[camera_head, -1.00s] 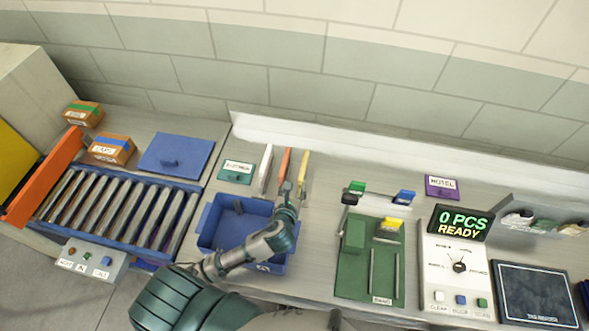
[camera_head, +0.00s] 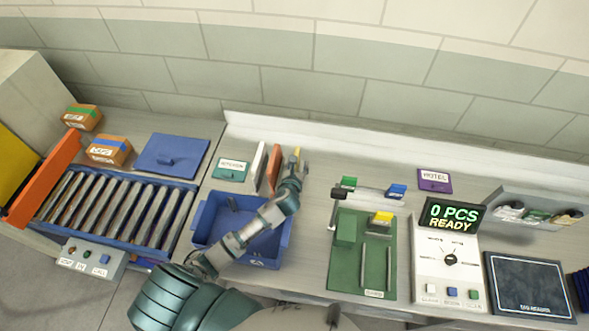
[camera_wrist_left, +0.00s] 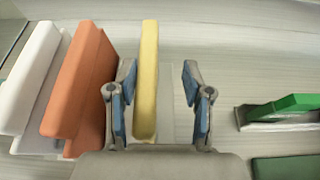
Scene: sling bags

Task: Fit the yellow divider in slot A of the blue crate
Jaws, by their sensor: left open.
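The yellow divider (camera_wrist_left: 146,80) stands upright in the left wrist view, between the two open fingers of my left gripper (camera_wrist_left: 158,105). It is nearer the left finger, and I cannot tell whether they touch. In the head view my left gripper (camera_head: 297,168) largely covers the yellow divider (camera_head: 297,152). The blue crate (camera_head: 203,222) sits below and left of the gripper, partly hidden by my left arm. Slot A cannot be made out. My right gripper is not in view.
An orange divider (camera_wrist_left: 82,85) and a white divider (camera_wrist_left: 32,75) stand left of the yellow one. A green fixture (camera_head: 346,270) stands right of the crate. A blue lid (camera_head: 170,153) and a roller conveyor (camera_head: 110,213) are at left.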

